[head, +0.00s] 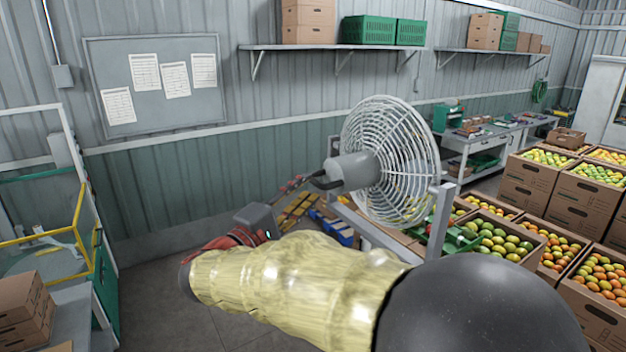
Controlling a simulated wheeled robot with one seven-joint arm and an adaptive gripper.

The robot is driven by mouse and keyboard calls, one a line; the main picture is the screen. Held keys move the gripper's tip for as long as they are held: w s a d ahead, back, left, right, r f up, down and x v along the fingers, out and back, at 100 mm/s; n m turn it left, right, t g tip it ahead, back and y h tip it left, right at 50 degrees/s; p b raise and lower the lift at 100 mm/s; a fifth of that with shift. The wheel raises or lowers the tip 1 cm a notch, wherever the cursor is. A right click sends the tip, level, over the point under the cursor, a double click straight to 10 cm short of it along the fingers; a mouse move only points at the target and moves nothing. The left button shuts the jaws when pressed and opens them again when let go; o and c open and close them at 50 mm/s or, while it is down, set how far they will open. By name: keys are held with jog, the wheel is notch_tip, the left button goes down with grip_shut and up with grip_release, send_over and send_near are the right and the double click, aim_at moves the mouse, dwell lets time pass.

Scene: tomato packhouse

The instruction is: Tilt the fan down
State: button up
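The fan has a round white wire cage (405,135) and a grey motor housing (352,172) at its back. It stands in the middle of the head view on a grey metal frame (441,225), its back towards me and its cage facing away to the right, over the fruit boxes. My arm, in a yellow sleeve, reaches left and bends back towards the fan. My gripper (296,184) is at the rear of the motor housing, close to a small black part (321,180) there. Whether it touches that part, and how its fingers are set, is too small to tell.
Cardboard boxes of tomatoes (602,310) fill the right side. A workbench (480,145) stands behind them. A wall shelf (340,47) and a notice board (160,85) are at the back. A yellow-railed station (45,237) is at left. Blue and yellow items lie below the fan.

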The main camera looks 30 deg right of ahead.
aim_at(313, 183)
jog(key=shift+p+x, duration=0.55)
jog(key=shift+x, duration=1.75)
jog(key=shift+f, duration=0.1)
jog(key=shift+c, duration=0.2)
jog(key=c, duration=0.7)
grip_shut()
